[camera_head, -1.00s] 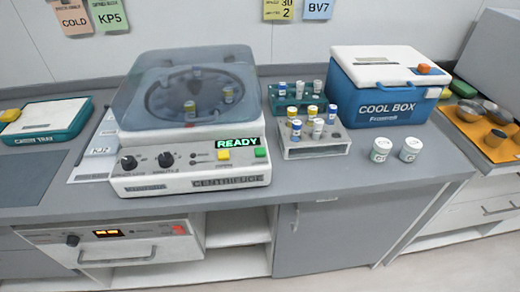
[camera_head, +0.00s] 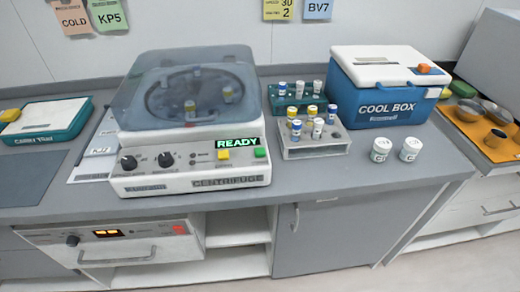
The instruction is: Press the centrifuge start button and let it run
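The centrifuge (camera_head: 150,184) stands on the grey counter, left of the middle. Its translucent blue-grey lid (camera_head: 135,112) is down over the rotor, and a few capped vials show through it. The front panel has a display (camera_head: 238,143) that reads READY in green. Below the display are a yellow button (camera_head: 223,155) and a green button (camera_head: 260,152) to its right. Two dark knobs sit at the panel's left. I cannot read which button is start. Neither of my grippers is in view.
A grey rack (camera_head: 315,151) and a green rack (camera_head: 298,104) with vials stand right of the centrifuge. Two white jars (camera_head: 381,149) and a blue cool box (camera_head: 385,105) are further right. A teal tray (camera_head: 45,133) is at the left. The counter in front of the centrifuge is clear.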

